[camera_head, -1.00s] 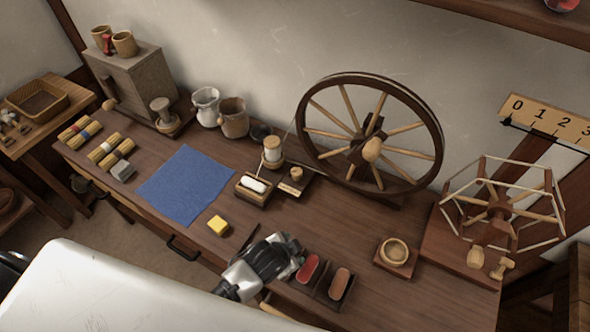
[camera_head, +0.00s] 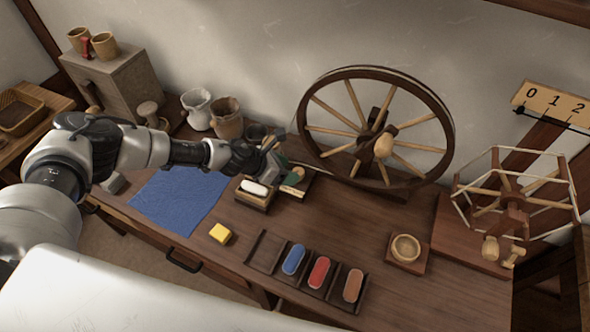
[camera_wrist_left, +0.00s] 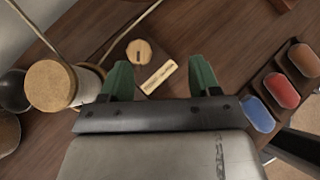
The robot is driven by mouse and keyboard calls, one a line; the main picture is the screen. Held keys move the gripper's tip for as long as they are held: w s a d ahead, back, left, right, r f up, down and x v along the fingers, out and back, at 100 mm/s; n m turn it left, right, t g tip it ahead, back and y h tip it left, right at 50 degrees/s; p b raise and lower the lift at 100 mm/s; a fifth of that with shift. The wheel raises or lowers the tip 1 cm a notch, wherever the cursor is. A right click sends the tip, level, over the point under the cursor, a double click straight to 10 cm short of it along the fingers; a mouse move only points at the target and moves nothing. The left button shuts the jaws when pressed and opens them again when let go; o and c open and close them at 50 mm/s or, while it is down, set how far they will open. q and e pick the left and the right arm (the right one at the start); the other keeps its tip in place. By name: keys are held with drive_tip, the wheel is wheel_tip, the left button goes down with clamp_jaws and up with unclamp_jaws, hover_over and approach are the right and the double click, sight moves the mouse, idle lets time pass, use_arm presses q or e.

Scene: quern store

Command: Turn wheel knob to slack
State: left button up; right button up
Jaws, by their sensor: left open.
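The spinning wheel (camera_head: 375,128) stands at the back of the bench, with a large wooden knob (camera_head: 384,145) at its hub. Left of it is a small dark base with a pale marked strip (camera_head: 292,191). In the left wrist view a small round wooden knob with a dark slot (camera_wrist_left: 139,52) stands beside that strip (camera_wrist_left: 158,77). My left gripper (camera_head: 283,159) is over this base, open and empty. Its green fingers (camera_wrist_left: 158,70) are apart, pointing toward the small knob and strip. I cannot tell the height gap. My right gripper is not in view.
A cork-topped spool (camera_wrist_left: 50,85) is close left of the fingers in the wrist view. A box with a white piece (camera_head: 254,189), a blue cloth (camera_head: 180,199), a yellow block (camera_head: 220,233) and a tray of coloured pieces (camera_head: 308,270) are around.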

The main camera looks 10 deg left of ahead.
sight(298, 171)
use_arm(q)
drive_tip(key=w+a+m, duration=0.1)
drive_tip(key=a+m, duration=0.1)
drive_tip(key=a, duration=0.2)
drive_tip(key=shift+y, duration=0.4)
drive_tip(key=b+x, duration=0.2)
drive_tip(key=x, duration=0.8)
drive_tip(key=shift+d+f+b, duration=0.1)
drive_tip(key=shift+d+b, duration=0.2)
drive_tip(key=shift+b, duration=0.05)
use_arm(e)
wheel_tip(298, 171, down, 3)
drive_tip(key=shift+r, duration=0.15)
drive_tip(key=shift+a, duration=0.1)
